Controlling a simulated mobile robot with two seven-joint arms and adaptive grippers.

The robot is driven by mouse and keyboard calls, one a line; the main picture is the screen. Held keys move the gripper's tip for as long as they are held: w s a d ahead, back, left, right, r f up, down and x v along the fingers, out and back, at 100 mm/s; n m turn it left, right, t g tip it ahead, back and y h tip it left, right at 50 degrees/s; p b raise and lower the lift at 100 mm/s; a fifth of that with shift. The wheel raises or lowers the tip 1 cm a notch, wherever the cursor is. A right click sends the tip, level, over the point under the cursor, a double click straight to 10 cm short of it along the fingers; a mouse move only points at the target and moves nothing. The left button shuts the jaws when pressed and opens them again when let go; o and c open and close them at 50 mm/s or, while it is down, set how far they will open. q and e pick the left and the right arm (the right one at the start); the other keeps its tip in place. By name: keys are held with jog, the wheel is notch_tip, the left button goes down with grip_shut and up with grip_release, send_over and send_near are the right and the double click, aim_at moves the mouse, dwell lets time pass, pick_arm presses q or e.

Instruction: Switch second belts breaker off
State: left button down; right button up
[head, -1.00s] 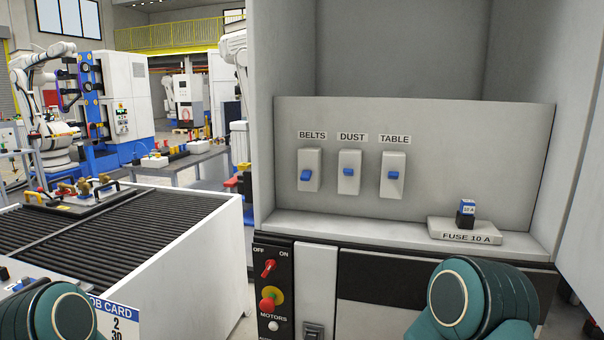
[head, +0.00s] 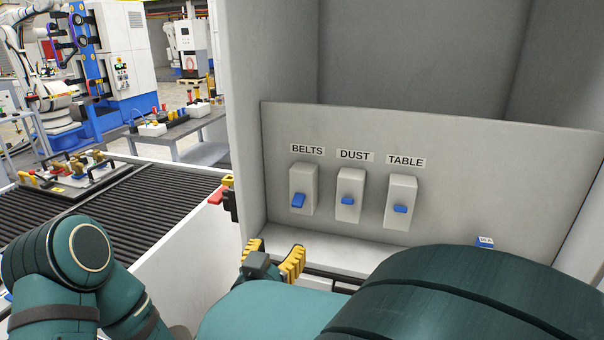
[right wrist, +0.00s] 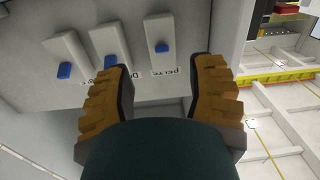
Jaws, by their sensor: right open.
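The BELTS breaker (head: 303,180) is a pale upright block with a blue lever, leftmost of three on the grey panel. Its lever appears larger and tilted lower than those on the DUST breaker (head: 348,185) and TABLE breaker (head: 401,192). My right gripper (head: 272,258), with yellow fingers, is open and empty, below and left of the BELTS breaker and apart from it. In the right wrist view the labels are upside down, and the BELTS breaker (right wrist: 158,30) shows beyond and between the open fingers (right wrist: 165,90). My left gripper is out of view.
The cabinet's left side wall (head: 246,130) stands close to the right gripper. My right arm hides the lower cabinet and most of the fuse (head: 485,242). A roller conveyor (head: 150,205) lies at left. The space before the breakers is clear.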

aim_at(297, 202)
jog(key=shift+m+t+h, duration=0.3)
jog(key=r+x, duration=0.1)
jog(key=x, duration=0.3)
jog(key=r+x, duration=0.1)
jog(key=x, duration=0.3)
jog(key=r+x, duration=0.1)
jog(key=x, duration=0.4)
jog(key=shift+a, duration=0.1)
grip_shut()
